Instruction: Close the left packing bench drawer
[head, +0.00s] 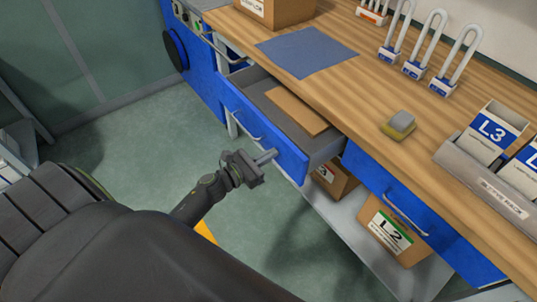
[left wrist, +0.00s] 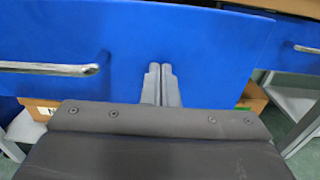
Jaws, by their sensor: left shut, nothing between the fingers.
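The left packing bench drawer (head: 263,130) is open, pulled out from under the wooden bench top. Its blue front shows a silver handle (head: 246,127), and a flat brown piece (head: 297,110) lies inside it. My left gripper (head: 268,157) is shut and empty, at the drawer front to the right of the handle. In the left wrist view the shut fingers (left wrist: 160,84) point at the blue drawer front (left wrist: 200,50), with the handle (left wrist: 48,68) to their left. I cannot tell whether the fingertips touch the front. My right gripper is not in view.
The right drawer (head: 410,205) looks shut. Boxes, one marked L2 (head: 390,232), stand on the shelf below. The bench top (head: 345,90) carries a blue mat (head: 306,51), a sponge-like block (head: 398,124), several padlock-shaped items and a card rack (head: 485,180). The floor at left is clear.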

